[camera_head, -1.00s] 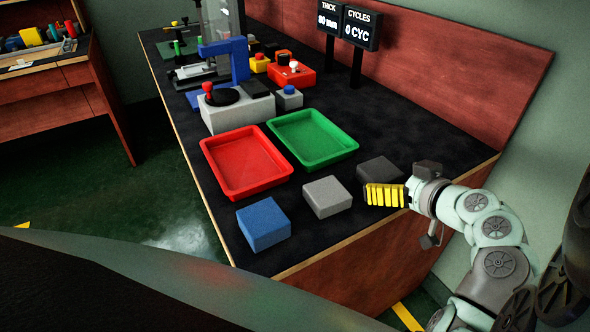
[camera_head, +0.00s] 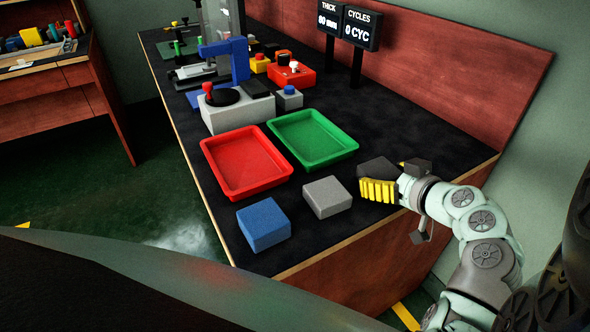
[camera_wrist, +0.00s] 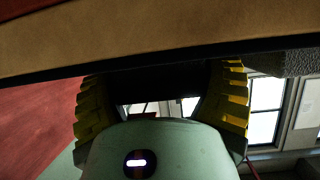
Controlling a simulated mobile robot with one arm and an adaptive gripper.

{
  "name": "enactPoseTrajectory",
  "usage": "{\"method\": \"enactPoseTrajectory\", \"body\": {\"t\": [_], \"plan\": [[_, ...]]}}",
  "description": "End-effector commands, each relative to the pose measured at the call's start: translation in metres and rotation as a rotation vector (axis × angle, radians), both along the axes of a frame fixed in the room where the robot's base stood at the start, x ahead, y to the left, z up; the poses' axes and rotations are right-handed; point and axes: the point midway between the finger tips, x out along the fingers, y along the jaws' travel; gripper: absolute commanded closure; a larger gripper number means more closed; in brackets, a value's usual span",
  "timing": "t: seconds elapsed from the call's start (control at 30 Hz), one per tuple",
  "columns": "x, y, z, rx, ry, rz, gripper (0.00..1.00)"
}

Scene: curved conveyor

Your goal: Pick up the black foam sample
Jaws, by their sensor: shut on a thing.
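The black foam sample (camera_head: 376,168) is at the right end of the row of blocks, near the bench's front right corner. My gripper (camera_head: 380,188) has yellow ribbed fingers and is shut on the black foam sample, with one finger along its near side. In the wrist view the two yellow fingers of my gripper (camera_wrist: 163,95) stand on either side of a dark block, the black foam sample (camera_wrist: 160,82). The head view does not show clearly whether the sample touches the bench top. The far finger is mostly hidden.
A grey block (camera_head: 327,197) lies close to the left of my gripper, with a blue block (camera_head: 262,223) farther left. Behind them are a red tray (camera_head: 205,153) and a green tray (camera_head: 345,150), both empty. A red back panel (camera_head: 440,75) borders the bench.

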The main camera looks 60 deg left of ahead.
Motion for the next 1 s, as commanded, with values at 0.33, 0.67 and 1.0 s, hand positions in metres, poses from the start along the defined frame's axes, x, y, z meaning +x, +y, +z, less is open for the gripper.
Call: {"method": "enactPoseTrajectory", "body": {"t": [0.33, 0.67, 1.0], "plan": [[0.001, 0.0, 0.015, 0.003, -0.005, 0.0, 0.34], [0.001, 0.0, 0.078, 0.002, -0.006, -0.002, 0.34], [0.001, 0.0, 0.102, 0.0, 0.001, -0.005, 0.34]]}}
